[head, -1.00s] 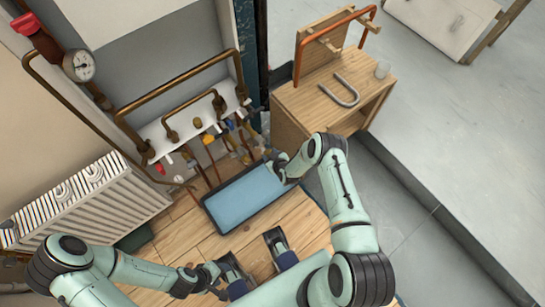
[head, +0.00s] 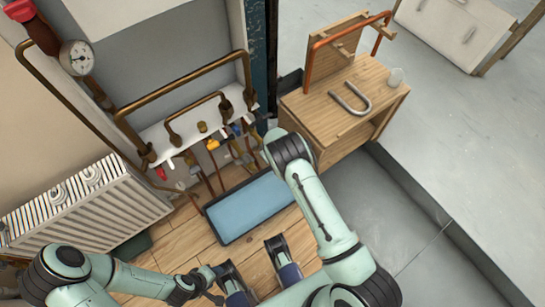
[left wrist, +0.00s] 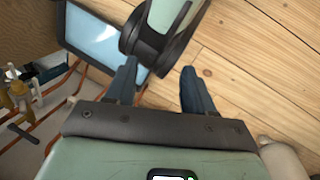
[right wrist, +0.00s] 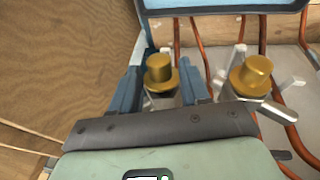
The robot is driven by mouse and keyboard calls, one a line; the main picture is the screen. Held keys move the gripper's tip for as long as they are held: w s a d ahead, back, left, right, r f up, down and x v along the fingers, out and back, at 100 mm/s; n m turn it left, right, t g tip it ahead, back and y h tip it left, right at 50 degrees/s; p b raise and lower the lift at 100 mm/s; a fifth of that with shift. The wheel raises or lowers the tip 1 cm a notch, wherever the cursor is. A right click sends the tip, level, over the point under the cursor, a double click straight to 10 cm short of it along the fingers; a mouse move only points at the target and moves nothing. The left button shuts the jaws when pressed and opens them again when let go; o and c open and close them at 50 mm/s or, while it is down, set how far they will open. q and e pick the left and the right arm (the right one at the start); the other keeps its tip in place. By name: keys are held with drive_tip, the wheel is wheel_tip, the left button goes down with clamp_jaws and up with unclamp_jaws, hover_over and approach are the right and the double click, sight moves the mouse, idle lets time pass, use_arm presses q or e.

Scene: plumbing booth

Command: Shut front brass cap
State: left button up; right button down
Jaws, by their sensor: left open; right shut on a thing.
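Two brass caps show in the right wrist view on grey metal valve bodies with levers. The left brass cap (right wrist: 160,72) stands between the fingertips of my right gripper (right wrist: 162,88), which is shut on it. The other brass cap (right wrist: 250,76) stands apart to the right. I cannot tell from this view which one is the front cap. In the head view one brass cap (head: 202,127) shows on the white ledge, and my right gripper is hidden behind its own wrist. My left gripper (left wrist: 158,82) is open and empty above the wooden floor.
A blue-topped tray (head: 248,207) lies on the floor below the pipes. Copper pipes (head: 185,87) and a radiator (head: 85,205) stand at left, with a gauge (head: 77,58) above. A wooden bench (head: 345,100) with a grey U-bend (head: 350,98) stands at right.

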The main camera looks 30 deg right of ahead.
use_arm(q)
drive_tip(key=shift+w+f, duration=0.1)
use_arm(e)
drive_tip(key=shift+f, duration=0.1)
drive_tip(key=c, duration=0.9)
unclamp_jaws()
use_arm(q)
drive_tip(key=shift+g, duration=0.7)
drive_tip(key=shift+s+d+r+p, duration=0.2)
drive_tip(key=shift+s+r+p, duration=0.4)
drive_tip(key=shift+r, duration=0.05)
drive_tip(key=shift+s+d+r+p, duration=0.25)
drive_tip(key=shift+s+r+p, duration=0.3)
drive_tip(key=shift+s+r, duration=0.1)
drive_tip(key=shift+s+d+r+p, duration=0.2)
drive_tip(key=shift+s+r+p, duration=0.4)
use_arm(e)
drive_tip(key=shift+v, duration=6.8)
